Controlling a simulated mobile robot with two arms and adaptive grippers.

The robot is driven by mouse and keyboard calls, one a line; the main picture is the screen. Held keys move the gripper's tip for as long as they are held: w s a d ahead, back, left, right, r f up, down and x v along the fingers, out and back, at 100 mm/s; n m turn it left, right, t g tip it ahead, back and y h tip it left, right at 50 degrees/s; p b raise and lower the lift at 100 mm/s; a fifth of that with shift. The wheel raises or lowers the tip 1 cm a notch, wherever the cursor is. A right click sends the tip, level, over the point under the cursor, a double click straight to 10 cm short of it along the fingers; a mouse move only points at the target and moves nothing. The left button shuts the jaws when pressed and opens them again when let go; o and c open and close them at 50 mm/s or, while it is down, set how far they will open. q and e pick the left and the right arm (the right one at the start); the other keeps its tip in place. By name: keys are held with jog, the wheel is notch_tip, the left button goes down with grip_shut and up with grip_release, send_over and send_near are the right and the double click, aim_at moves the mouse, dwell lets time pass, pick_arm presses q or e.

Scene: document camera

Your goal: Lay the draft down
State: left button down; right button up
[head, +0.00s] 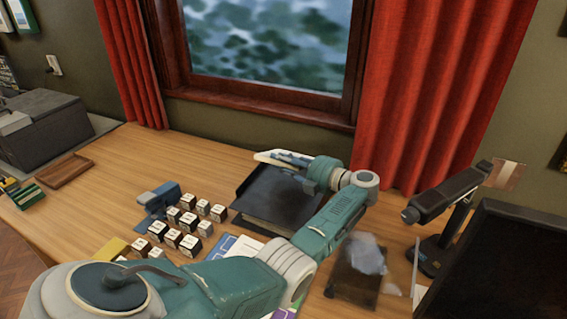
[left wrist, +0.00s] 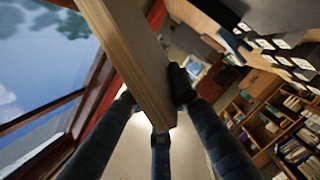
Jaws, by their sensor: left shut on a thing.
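My left gripper (head: 292,162) reaches over the back of the desk below the window. It is shut on a thick, pale, stack-like thing with a layered edge, which looks like the draft (head: 266,156). In the left wrist view my gripper (left wrist: 160,112) has its dark fingers around the draft (left wrist: 128,50), which slants across the picture. In the head view the draft is mostly hidden by the fingers, and sits above the far side of a black tray-like thing (head: 283,192). I cannot tell whether they touch. My right gripper is not in view.
A document camera (head: 438,200) stands at the right, near a dark screen (head: 510,270). A clear bag-like thing (head: 366,258) lies on a dark stand. Several letter cubes (head: 188,220) and a blue-grey device (head: 157,199) are at the left. The desk's back left (head: 190,150) is clear.

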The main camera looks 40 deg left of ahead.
pick_arm(q)
jog(key=shift+w+d, duration=0.1)
jog(key=shift+f+b, duration=2.95)
jog(key=shift+f, duration=0.15)
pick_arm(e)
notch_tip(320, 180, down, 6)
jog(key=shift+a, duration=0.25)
pick_arm(q)
jog(key=shift+f, duration=0.25)
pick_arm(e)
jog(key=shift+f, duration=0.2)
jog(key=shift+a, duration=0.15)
pick_arm(q)
jog(key=shift+f+b, duration=0.2)
jog(key=shift+b, duration=0.2)
jog(key=shift+s+d+f+n+b, duration=0.15)
jog(key=shift+s+f+n+b, duration=0.25)
jog(key=shift+f+n+b, duration=0.15)
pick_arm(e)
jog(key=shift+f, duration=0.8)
pick_arm(q)
jog(key=shift+f, duration=0.15)
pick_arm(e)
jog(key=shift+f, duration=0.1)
